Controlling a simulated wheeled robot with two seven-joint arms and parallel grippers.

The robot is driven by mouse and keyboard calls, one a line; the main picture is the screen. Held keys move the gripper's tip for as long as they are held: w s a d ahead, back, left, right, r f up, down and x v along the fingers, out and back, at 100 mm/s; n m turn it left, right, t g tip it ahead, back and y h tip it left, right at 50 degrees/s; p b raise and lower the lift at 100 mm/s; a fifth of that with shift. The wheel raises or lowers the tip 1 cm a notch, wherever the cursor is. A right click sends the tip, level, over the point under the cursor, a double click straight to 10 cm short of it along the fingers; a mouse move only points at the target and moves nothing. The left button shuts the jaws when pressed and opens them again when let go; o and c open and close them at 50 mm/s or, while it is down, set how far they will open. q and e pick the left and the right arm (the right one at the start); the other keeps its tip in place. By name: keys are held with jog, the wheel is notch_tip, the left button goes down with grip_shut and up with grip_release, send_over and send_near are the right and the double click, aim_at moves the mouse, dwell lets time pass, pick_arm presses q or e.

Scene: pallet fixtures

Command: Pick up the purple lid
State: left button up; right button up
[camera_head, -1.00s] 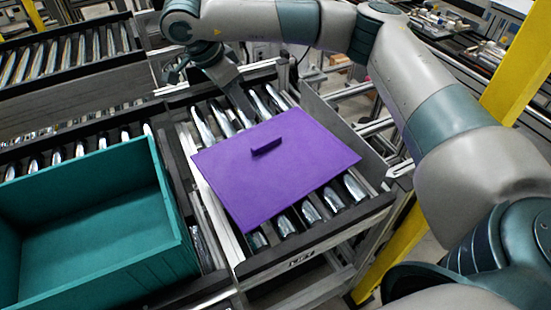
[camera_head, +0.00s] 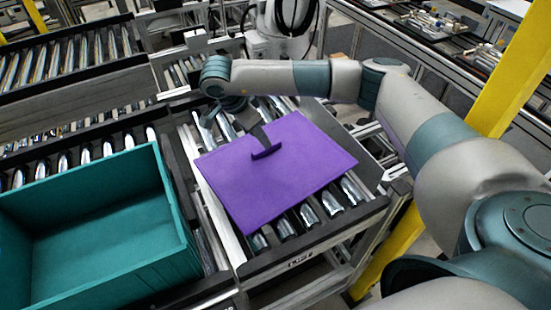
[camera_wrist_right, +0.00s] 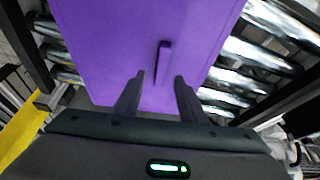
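The purple lid (camera_head: 290,180) lies flat on the roller conveyor, with a raised purple handle (camera_head: 268,152) near its middle. In the right wrist view, the two dark fingers of my right gripper (camera_wrist_right: 160,80) are spread apart over the lid (camera_wrist_right: 115,40). The handle (camera_wrist_right: 163,60) lies just ahead of the fingertips, between their lines. I cannot tell whether a finger touches it. My left gripper is not in view.
An open, empty teal crate (camera_head: 110,210) stands on the rollers to the left of the lid. A metal conveyor frame (camera_head: 310,245) borders the lid's near side. A yellow post (camera_head: 515,75) stands at the right.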

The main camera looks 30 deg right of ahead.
aim_at(276, 160)
jog(key=shift+f, duration=0.2)
jog(key=shift+d+f+p, duration=0.3)
jog(key=shift+f+p, duration=0.25)
jog(key=shift+p, duration=0.25)
jog(key=p+x, duration=0.1)
jog(key=x, duration=0.2)
jog(key=shift+w+p, duration=0.15)
jog(key=shift+p, duration=0.25)
jog(key=shift+d+f, duration=0.15)
jog(key=shift+f, duration=0.3)
jog(key=shift+f, duration=0.1)
grip_shut()
